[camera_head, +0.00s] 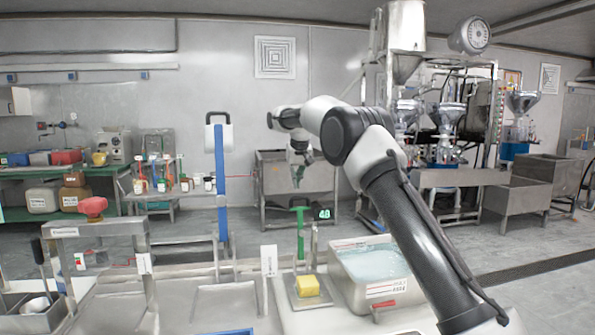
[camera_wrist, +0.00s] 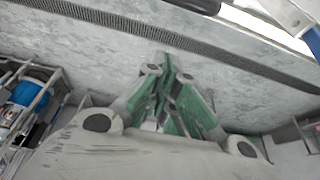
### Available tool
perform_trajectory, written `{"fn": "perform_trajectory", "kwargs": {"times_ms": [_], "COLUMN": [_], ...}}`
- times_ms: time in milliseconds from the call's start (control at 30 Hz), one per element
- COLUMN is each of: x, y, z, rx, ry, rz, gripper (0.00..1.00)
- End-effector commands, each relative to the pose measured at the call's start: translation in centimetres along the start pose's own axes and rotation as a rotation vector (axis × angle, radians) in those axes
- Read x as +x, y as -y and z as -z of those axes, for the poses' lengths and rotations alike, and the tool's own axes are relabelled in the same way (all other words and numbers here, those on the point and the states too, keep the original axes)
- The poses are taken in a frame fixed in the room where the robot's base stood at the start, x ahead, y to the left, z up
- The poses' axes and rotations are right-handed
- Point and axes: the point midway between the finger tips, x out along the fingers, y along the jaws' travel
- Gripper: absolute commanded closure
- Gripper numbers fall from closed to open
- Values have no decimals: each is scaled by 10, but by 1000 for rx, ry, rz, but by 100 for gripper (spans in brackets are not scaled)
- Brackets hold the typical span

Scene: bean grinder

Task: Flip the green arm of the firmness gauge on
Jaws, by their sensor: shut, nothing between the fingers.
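The firmness gauge stands on the front counter in the head view, with a flat grey plate (camera_head: 324,300) and a thin grey post (camera_head: 314,245). Its green arm (camera_head: 300,235) stands upright beside the post, with a short crossbar on top. A yellow block (camera_head: 307,286) sits on the plate. My gripper (camera_head: 299,184) points down above the green arm's top in the picture; I cannot tell the gap in depth. In the wrist view my green-padded fingers (camera_wrist: 164,72) meet at their tips, with nothing held. The gauge does not show clearly there.
A metal tub of bluish liquid (camera_head: 375,264) stands right of the gauge, with a red-handled item (camera_head: 383,305) at its front. A white label stand (camera_head: 269,261) and a tall blue post (camera_head: 220,190) are to the left. A steel sink (camera_head: 275,185) stands behind.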

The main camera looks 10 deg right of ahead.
Motion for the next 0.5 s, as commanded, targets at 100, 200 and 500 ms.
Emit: {"fn": "perform_trajectory", "kwargs": {"times_ms": [100, 200, 500], "x": [27, 19, 12], "y": [0, 0, 0], "z": [-1, -13, -36], "rx": [0, -1, 0], "ry": [3, 0, 0], "rz": [-1, 0, 0], "gripper": [100, 100, 100]}}
